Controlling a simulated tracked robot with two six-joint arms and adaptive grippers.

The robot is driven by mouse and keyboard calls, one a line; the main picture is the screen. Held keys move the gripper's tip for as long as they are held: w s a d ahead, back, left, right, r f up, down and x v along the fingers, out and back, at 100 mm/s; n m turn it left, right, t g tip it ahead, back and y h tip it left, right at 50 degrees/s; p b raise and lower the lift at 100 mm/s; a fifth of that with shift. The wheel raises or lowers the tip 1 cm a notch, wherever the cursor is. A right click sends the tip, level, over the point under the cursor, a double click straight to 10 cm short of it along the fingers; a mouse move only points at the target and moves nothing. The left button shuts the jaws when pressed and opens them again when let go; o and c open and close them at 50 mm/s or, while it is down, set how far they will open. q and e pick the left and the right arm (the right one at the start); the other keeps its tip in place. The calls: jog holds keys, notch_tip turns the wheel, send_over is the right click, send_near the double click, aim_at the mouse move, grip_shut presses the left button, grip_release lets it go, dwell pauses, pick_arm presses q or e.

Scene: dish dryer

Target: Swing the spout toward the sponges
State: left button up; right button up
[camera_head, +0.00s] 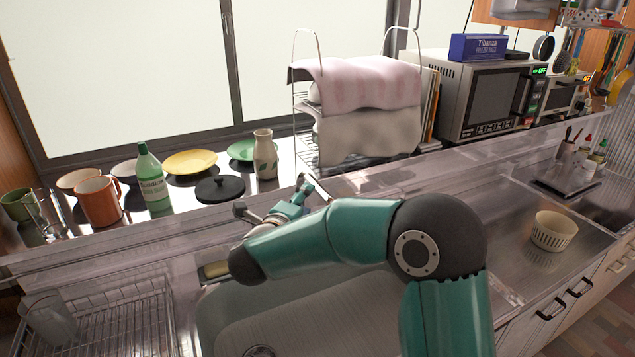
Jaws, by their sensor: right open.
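My right arm reaches in from the bottom right and bends left over the sink (300,325). My right gripper (306,186) is at the far side of the sink, partly hidden behind my own forearm. It is open. The spout cannot be made out clearly; my arm and gripper cover the area behind the sink where grey metal parts show. A small yellowish block (215,270), which looks like a sponge, lies at the sink's left back corner, beside my wrist. My left gripper is not in view.
A wire rack (110,325) with a clear glass (50,318) stands left of the sink. A green bottle (151,178), an orange mug (98,201), a black lid (220,189) and a vase (265,155) stand on the back ledge. A cream bowl (553,231) is at right.

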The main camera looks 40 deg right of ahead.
aim_at(317, 188)
jog(key=p+x, duration=0.2)
jog(key=x, duration=0.6)
jog(key=shift+w+d, duration=0.1)
jog(key=shift+d, duration=0.1)
grip_shut()
